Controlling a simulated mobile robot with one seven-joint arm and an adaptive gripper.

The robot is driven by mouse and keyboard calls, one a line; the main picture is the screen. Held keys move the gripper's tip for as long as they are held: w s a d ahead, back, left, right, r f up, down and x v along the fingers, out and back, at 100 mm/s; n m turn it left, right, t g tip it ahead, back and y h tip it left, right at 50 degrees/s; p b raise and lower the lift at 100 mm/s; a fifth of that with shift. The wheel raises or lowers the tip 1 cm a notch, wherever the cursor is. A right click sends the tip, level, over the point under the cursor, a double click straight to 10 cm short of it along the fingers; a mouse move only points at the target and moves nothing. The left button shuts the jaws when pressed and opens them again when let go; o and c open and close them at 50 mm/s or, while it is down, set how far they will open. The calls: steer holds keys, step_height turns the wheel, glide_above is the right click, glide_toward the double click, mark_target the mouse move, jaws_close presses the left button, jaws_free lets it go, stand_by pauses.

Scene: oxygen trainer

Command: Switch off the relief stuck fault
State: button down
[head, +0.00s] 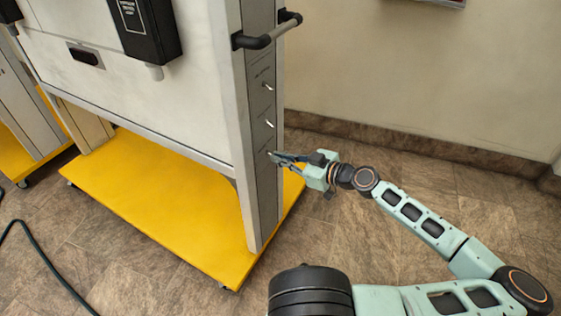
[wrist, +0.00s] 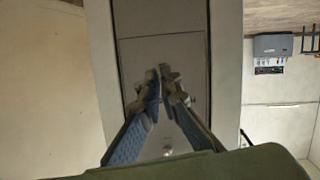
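The trainer cabinet's narrow grey side panel (head: 260,196) carries small toggle switches in a column. An upper switch (head: 268,87) and a middle switch (head: 269,124) show in the head view, each beside a label too small to read. I cannot tell which one is the relief stuck switch. My gripper (head: 273,156) is at the panel below the middle switch, and its fingertips hide what is there. In the wrist view my gripper (wrist: 162,72) has its fingertips together in front of the panel (wrist: 190,55). A small pale fitting (wrist: 167,151) shows between the finger bases. No held thing is visible.
A grab handle (head: 268,36) sticks out near the panel's top. The cabinet stands on a yellow base (head: 165,205), which extends a little under my gripper. A dark hose (head: 45,265) lies at the left. Tiled floor (head: 340,225) to the right is clear up to the wall.

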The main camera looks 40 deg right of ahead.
stand_by(0.3)
steer(key=c, duration=2.2)
jaws_free()
steer(key=shift+w, duration=0.1)
steer(key=shift+o, duration=0.2)
steer(key=v, duration=1.2)
steer(key=shift+f, duration=0.15)
